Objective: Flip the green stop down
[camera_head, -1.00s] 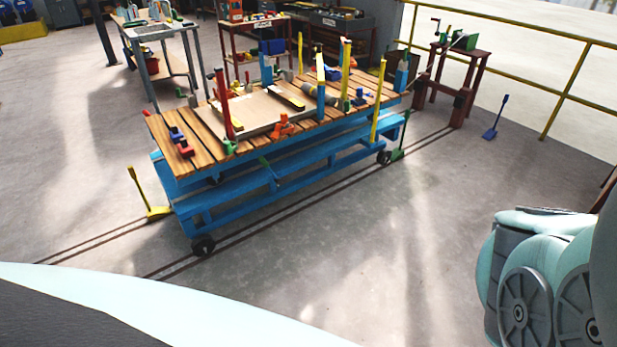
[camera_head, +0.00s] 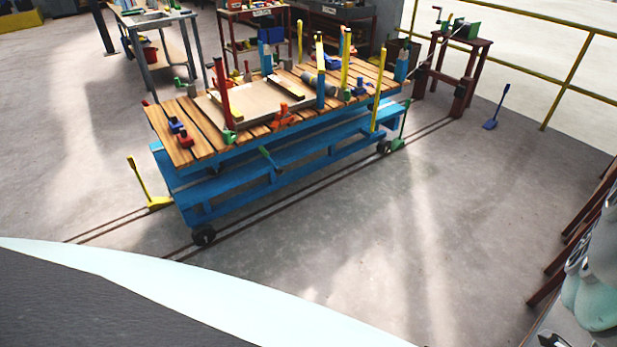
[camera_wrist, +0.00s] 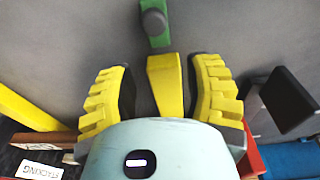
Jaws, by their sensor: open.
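A green stop (camera_head: 399,136) with an upright lever stands on the floor by the rail, at the right end of the blue cart (camera_head: 285,165). It is small in the head view. My gripper (camera_wrist: 170,80) shows only in the wrist view, with its two yellow ridged fingers apart. A yellow bar appears in the gap between them. Just beyond the bar is a green part (camera_wrist: 155,25) with a grey round knob; I cannot tell whether it belongs to the stop. I see no clear contact between fingers and bar.
The slatted-top cart stands over floor rails. A yellow stop (camera_head: 149,190) is at its left, and a blue one (camera_head: 495,108) stands further right. A yellow railing (camera_head: 568,75) and a dark red rack (camera_head: 580,235) bound the right. The floor in front of the cart is clear.

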